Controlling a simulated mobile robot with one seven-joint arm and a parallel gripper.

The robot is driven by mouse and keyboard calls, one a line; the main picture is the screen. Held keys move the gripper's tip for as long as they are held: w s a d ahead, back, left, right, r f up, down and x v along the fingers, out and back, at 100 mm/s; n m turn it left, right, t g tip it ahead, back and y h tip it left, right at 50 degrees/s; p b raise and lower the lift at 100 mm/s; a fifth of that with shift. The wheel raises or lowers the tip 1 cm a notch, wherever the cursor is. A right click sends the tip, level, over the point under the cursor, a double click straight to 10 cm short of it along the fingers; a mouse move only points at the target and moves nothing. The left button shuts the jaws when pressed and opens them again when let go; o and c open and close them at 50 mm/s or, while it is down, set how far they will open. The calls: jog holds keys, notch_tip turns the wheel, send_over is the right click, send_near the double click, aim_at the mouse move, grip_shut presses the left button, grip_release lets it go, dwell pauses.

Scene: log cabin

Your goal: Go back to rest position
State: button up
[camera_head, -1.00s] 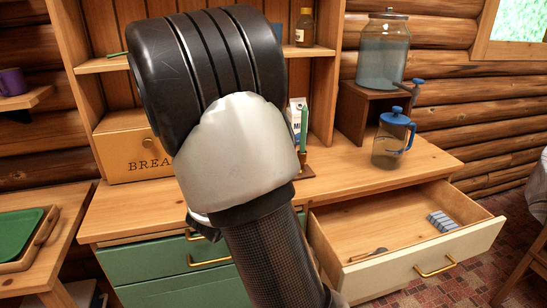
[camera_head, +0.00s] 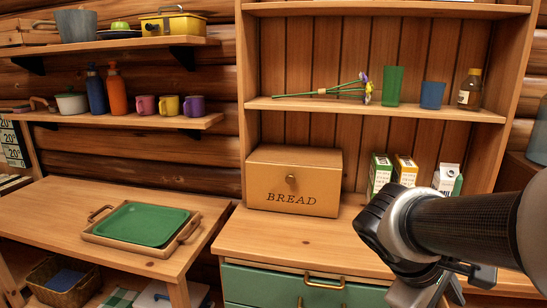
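My arm reaches in from the right edge in the head view, in front of the cabinet counter. Grey metal parts at its lower end, which look like my gripper (camera_head: 428,290), run off the bottom of the picture. Its fingertips are not clear, so I cannot tell whether it is open or shut. No held object shows.
The bread box (camera_head: 293,182) and several cartons (camera_head: 405,172) stand on the counter (camera_head: 300,240), the cartons close behind my arm. A side table (camera_head: 60,215) at left bears a tray (camera_head: 160,252) with a green inset. Shelves with cups and bottles hang above.

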jog(key=s+a+r+m+t+y, duration=0.1)
jog(key=a+r+m+t+y, duration=0.15)
jog(key=a, duration=0.45)
jog(key=s+a+r+m+t+y, duration=0.1)
jog(key=a+m+y, duration=0.3)
jog(key=a, duration=0.3)
notch_tip(320, 180, up, 21)
jog(key=a+p, duration=0.1)
jog(key=p, duration=2)
jog(key=shift+s+a+r+t+y, duration=0.15)
jog(key=shift+a+t+y, duration=0.05)
jog(key=shift+t+y, duration=0.15)
jog(key=shift+c, duration=0.5)
jog(key=shift+d, duration=0.15)
